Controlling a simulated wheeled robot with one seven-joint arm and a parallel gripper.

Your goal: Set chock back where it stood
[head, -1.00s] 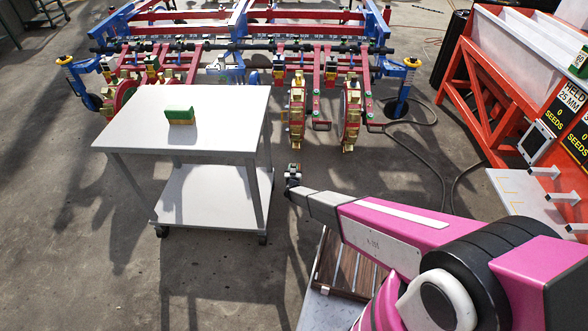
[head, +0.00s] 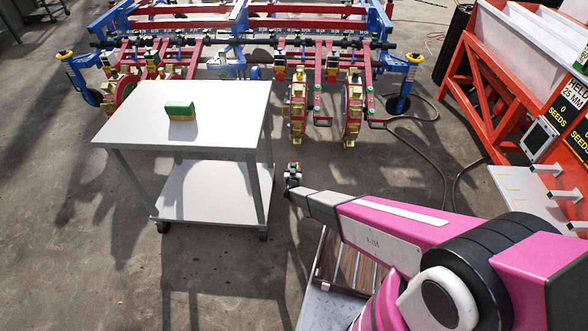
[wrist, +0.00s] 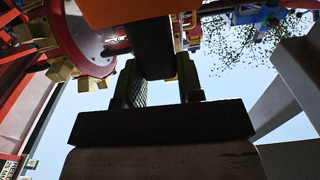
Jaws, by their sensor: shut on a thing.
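My gripper (head: 292,176) is at the end of my pink arm, low over the floor just right of the white cart. In the wrist view its two dark fingers (wrist: 160,88) are shut on a dark piece with an orange part (wrist: 140,12), which I take to be the chock. In the head view the held piece is very small at the gripper's tip, and its shape is hard to tell. A green and yellow block (head: 180,111) stands on the white cart's top (head: 225,130), apart from my gripper.
The planter (head: 240,45), with red and blue frame and gold-lugged wheels, stands beyond the cart and gripper. An orange-red rack (head: 480,100) is at the right. A hose (head: 440,150) lies on the floor. Bare floor (head: 220,270) shows in front of the cart.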

